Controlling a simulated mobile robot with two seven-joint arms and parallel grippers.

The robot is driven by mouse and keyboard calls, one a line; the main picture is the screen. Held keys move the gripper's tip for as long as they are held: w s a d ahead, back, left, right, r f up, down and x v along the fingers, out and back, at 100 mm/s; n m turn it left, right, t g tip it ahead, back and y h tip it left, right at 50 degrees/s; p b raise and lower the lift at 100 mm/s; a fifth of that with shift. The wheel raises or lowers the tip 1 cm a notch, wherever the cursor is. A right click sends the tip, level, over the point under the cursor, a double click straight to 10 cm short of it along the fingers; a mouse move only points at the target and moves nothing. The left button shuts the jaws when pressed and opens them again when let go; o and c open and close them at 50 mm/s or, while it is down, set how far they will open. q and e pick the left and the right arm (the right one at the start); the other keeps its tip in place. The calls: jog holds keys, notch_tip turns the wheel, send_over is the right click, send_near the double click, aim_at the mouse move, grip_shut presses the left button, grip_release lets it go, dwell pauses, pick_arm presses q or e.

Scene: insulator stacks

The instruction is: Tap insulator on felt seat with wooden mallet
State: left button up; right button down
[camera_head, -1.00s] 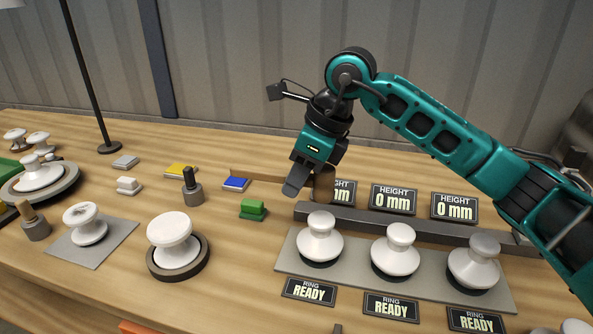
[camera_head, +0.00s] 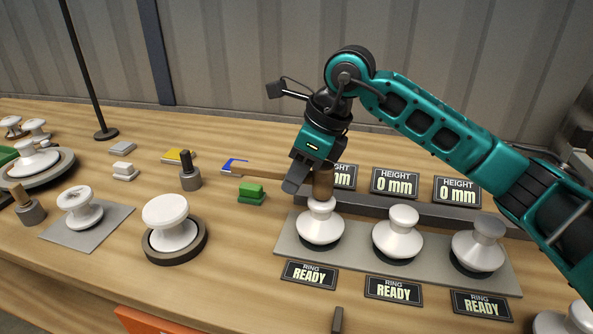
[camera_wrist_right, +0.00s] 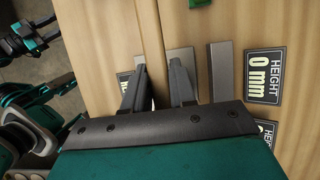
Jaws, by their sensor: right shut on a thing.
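Three white insulators stand upright in a row on a grey strip (camera_head: 290,245): left (camera_head: 320,230), middle (camera_head: 397,238) and right (camera_head: 477,250). My right gripper (camera_head: 292,186) is shut on the wooden mallet. The mallet's handle (camera_head: 262,173) runs out to the left, and its brown head (camera_head: 323,182) is right over the left insulator's top. They look to be touching, but I cannot be sure.
"HEIGHT 0 mm" signs (camera_head: 395,183) stand behind a dark rail (camera_head: 420,212); "RING READY" signs (camera_head: 310,273) lie in front. Another insulator sits on a round dark base (camera_head: 180,250) at left. A green block (camera_head: 251,193) lies near the mallet.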

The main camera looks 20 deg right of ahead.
jog(key=shift+f, duration=0.45)
jog(key=shift+r+p, duration=1.95)
jog(key=shift+r, duration=1.2)
jog(key=shift+f, duration=0.1)
